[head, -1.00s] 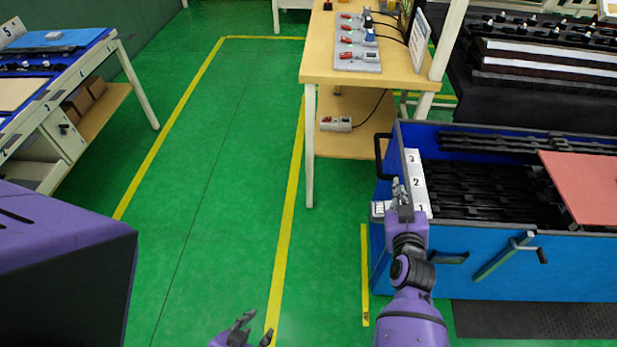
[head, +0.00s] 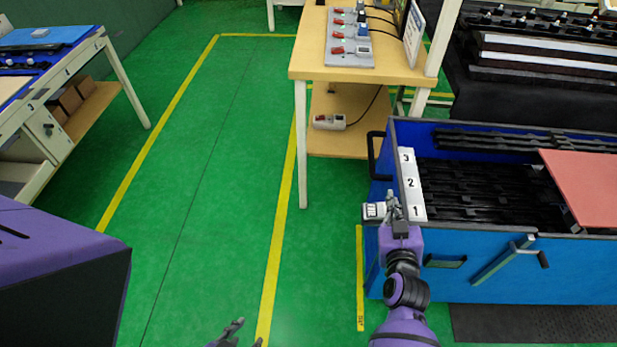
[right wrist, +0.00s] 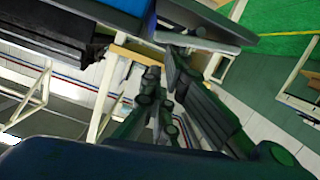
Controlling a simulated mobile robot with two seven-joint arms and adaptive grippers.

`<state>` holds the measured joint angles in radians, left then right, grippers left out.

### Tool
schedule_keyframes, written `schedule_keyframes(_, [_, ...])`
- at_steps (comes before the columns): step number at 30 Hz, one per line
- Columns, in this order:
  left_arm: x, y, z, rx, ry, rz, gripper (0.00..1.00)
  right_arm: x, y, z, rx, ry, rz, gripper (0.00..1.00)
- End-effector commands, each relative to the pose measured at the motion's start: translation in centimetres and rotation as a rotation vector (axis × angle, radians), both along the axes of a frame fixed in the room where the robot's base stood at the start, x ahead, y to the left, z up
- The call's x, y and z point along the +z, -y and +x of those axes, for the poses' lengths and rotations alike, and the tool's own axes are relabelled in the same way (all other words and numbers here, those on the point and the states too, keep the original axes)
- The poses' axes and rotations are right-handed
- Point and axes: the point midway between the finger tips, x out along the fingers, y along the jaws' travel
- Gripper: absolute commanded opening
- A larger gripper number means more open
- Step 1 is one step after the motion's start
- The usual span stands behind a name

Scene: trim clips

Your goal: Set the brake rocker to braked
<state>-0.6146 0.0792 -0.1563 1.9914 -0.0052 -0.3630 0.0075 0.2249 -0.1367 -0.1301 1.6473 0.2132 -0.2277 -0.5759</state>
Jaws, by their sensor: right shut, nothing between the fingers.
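A small grey box (head: 374,212) with white, dark-marked parts sits at the near left corner of the blue trolley (head: 480,265) in the head view. I take it for the brake rocker's housing; its setting is too small to read. My right gripper (head: 393,207) is shut and empty, just right of this box and over the trolley's left rim; I cannot tell whether it touches. In the right wrist view its dark fingers (right wrist: 168,72) point toward a grey-blue edge. My left gripper (head: 246,335) is low in the head view, partly cut off, with its fingers apart and empty.
A white strip (head: 411,184) numbered 1 to 3 runs along the trolley's left rim. A red panel (head: 590,187) lies on its right part. A wooden table (head: 375,75) with switch boxes stands behind. Green floor (head: 215,190) is free to the left.

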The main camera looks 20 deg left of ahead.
Motion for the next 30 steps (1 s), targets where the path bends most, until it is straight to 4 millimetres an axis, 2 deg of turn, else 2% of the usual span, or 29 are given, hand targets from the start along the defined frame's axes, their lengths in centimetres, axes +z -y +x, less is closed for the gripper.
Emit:
schedule_keyframes(14, [-0.1, 0.1, 0.1, -0.002, 0.000, -0.001, 0.36, -0.8, 0.6, 0.1, 0.002, -0.033, 0.094, 0.00])
schedule_keyframes(30, [-0.7, 0.1, -0.3, -0.003, -0.010, -0.001, 0.36, -1.9, 2.0, 0.6, 0.001, -0.126, 0.375, 0.00])
